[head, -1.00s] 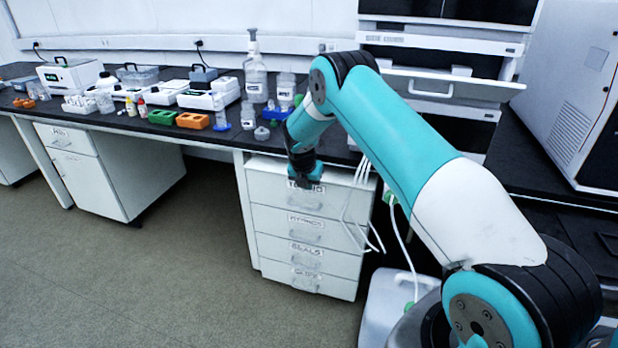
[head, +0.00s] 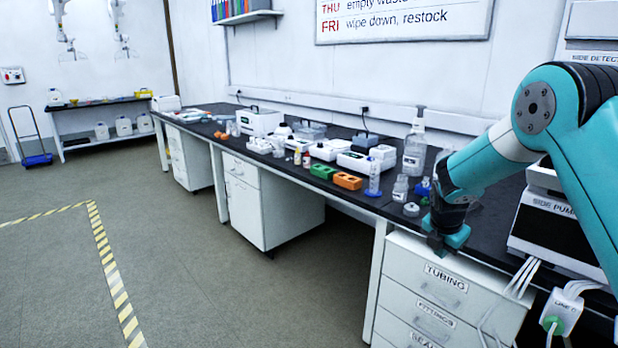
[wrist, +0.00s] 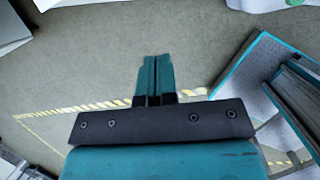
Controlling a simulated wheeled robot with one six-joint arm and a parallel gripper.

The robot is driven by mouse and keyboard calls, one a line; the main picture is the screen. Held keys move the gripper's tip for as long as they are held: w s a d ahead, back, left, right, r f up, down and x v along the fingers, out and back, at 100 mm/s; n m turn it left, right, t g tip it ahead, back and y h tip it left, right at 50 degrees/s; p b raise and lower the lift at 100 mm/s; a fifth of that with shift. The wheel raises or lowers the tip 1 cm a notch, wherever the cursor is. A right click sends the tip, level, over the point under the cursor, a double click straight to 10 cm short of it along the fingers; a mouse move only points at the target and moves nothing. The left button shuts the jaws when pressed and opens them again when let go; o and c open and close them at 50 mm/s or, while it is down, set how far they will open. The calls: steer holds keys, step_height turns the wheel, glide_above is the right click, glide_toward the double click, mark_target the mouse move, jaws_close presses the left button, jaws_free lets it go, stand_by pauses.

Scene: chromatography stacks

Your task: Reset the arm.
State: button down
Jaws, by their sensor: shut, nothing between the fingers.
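My arm reaches in from the right of the head view, bent downward at the elbow. My gripper (head: 446,240) hangs at the front edge of the black bench (head: 345,187), in front of the drawer unit labelled TUBING (head: 440,285). In the wrist view my gripper (wrist: 156,60) points out over the grey floor, with its two teal fingers side by side and shut. Nothing shows between them.
Bottles, an orange rack (head: 347,181), a green rack (head: 322,172) and small instruments line the bench left of my gripper. White cables hang at the right. The floor (head: 190,270) at left is open, marked by striped tape (head: 112,275).

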steer(key=s+a+r+m+y+p, duration=0.2)
steer(key=s+a+r+m+p, duration=0.15)
steer(key=s+a+r, duration=0.45)
steer(key=s+a+r+m+y+p, duration=0.2)
steer(key=s+a+r+m, duration=0.35)
steer(key=r, duration=0.45)
steer(key=s+a+r+m+g+y+p, duration=0.1)
steer(key=s+a+r+m, duration=0.1)
steer(key=s, duration=0.6)
steer(key=s+a+r+m+g+y+p, duration=0.1)
steer(key=s+a+r+m, duration=0.2)
steer(key=s, duration=0.5)
steer(key=s+a+r+m+p, duration=0.2)
steer(key=s+a+r+m, duration=0.1)
steer(key=s, duration=0.5)
steer(key=shift+a+r+g+y, duration=0.35)
steer(key=shift+r+g+y, duration=0.05)
steer(key=shift+r, duration=0.5)
steer(key=shift+w+d, duration=0.1)
